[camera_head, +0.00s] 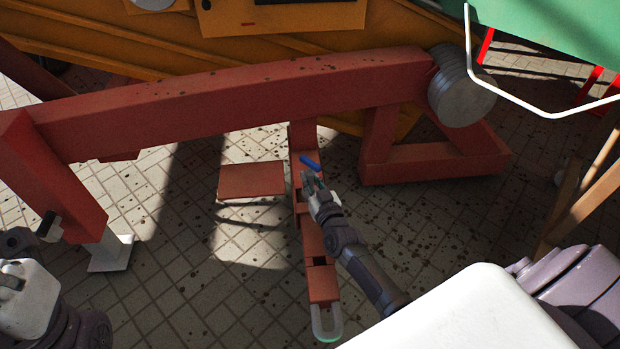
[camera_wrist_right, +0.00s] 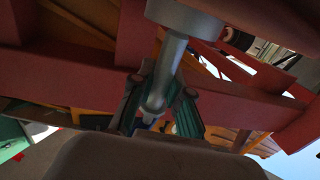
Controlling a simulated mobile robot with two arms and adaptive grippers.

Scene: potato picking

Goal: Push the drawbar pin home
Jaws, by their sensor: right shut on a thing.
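The drawbar pin is a grey metal rod (camera_wrist_right: 168,75) in the right wrist view. Its upper end meets a round grey collar (camera_wrist_right: 185,18), and a blue part shows at its lower end. In the head view a blue piece (camera_head: 310,162) shows at my right gripper (camera_head: 311,178), over the red drawbar (camera_head: 313,240). My right gripper (camera_wrist_right: 158,112) is shut on the pin, with one finger on each side. How deep the pin sits is hidden.
A thick red beam (camera_head: 240,95) crosses above the drawbar and ends at a grey cylinder (camera_head: 462,88). A red block (camera_head: 252,180) stands left of the drawbar. A pale loop (camera_head: 327,323) ends the drawbar. Tiled floor (camera_head: 180,270) is open at the left.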

